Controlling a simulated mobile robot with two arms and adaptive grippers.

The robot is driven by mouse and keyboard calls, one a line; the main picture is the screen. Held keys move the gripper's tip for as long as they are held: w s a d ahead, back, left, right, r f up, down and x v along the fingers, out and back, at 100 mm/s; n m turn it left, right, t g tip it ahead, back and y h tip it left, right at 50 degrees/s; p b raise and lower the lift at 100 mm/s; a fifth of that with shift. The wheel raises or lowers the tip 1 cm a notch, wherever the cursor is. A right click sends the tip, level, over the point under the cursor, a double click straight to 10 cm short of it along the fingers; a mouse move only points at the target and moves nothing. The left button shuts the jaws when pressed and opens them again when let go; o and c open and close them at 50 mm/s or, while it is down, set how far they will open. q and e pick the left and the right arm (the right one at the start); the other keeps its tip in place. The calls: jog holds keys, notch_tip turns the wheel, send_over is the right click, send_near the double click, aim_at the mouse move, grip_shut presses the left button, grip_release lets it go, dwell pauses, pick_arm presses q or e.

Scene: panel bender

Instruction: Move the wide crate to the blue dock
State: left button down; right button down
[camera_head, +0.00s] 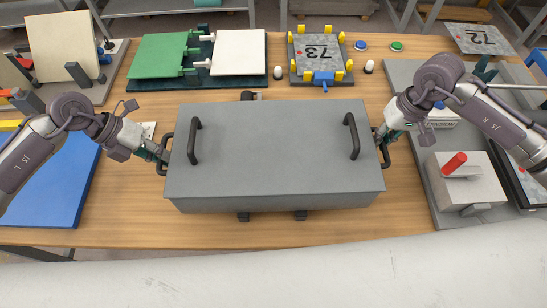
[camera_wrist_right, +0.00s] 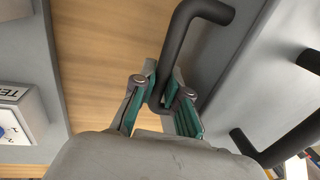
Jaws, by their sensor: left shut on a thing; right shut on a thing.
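The wide crate (camera_head: 275,150) is a grey box with a flat top, two black handles on top and a black handle at each end. It is at the middle of the wooden table. My left gripper (camera_head: 162,152) is shut on its left end handle. My right gripper (camera_head: 383,138) is shut on its right end handle. In the right wrist view, the fingers of my right gripper (camera_wrist_right: 160,95) close around the black bar of that handle (camera_wrist_right: 185,40). The blue dock (camera_head: 62,195), a flat blue panel at the table's left, is partly hidden by my left arm.
Behind the crate are a green and white panel fixture (camera_head: 160,55), a plate marked 73 (camera_head: 318,52) with yellow clamps, and two buttons. A grey station with a red-handled block (camera_head: 470,190) stands at the right. Bare wood shows in front of the crate.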

pick_arm(q)
jog(key=shift+w+r, duration=0.15)
jog(key=shift+r, duration=0.05)
pick_arm(e)
jog(key=shift+w+r, duration=0.15)
jog(key=shift+r, duration=0.05)
